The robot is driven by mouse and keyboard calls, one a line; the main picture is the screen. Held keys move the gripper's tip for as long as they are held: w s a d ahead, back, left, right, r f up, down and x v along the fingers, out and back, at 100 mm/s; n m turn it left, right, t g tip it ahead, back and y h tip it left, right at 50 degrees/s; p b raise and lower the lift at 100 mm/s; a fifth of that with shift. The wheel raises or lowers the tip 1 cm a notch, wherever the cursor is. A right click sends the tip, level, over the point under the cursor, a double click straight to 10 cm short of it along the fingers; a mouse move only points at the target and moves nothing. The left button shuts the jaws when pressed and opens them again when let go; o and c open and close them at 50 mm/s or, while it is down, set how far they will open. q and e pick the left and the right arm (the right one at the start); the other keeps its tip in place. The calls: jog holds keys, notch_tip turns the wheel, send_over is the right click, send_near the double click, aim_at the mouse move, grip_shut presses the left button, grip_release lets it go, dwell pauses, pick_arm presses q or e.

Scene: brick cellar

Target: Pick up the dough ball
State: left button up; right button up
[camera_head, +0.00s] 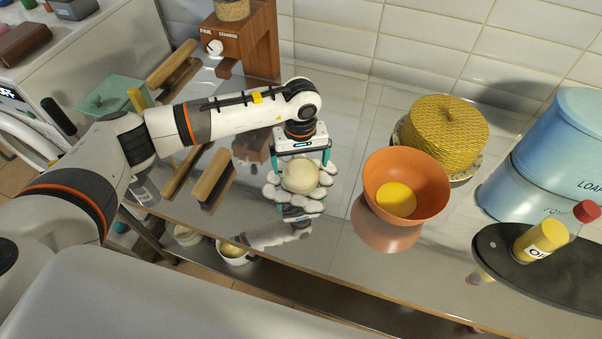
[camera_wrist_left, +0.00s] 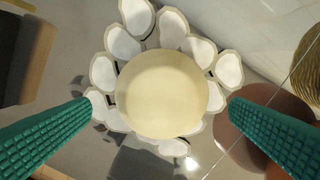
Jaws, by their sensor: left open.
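The dough ball (camera_head: 300,176) is pale and round. It sits on a cluster of white oval pads (camera_head: 273,192) on the shiny metal counter. In the left wrist view the dough ball (camera_wrist_left: 161,93) fills the middle, with the white pads (camera_wrist_left: 136,17) around it. My left gripper (camera_head: 301,160) is right above the dough ball, pointing down. Its teal fingers are spread wide, one on each side of the ball, with gaps between them and it in the wrist view. My right gripper is not in view.
An orange bowl (camera_head: 432,180) with something yellow inside stands just right of the ball. Behind it is a yellow woven dome (camera_head: 447,127) on a plate. Wooden-handled tools (camera_head: 212,176) lie to the left. Blue tins (camera_head: 554,150) and a yellow bottle (camera_head: 540,240) on a dark board stand at right.

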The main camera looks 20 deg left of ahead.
aim_at(301, 167)
pick_arm(q)
notch_tip(301, 167, down, 4)
jog(key=shift+w+f+p, duration=0.1)
jog(key=shift+f+p, duration=0.1)
jog(key=shift+p, duration=0.8)
jog(key=shift+f, duration=0.3)
jog(key=shift+w+r, duration=0.1)
jog(key=c, duration=1.2)
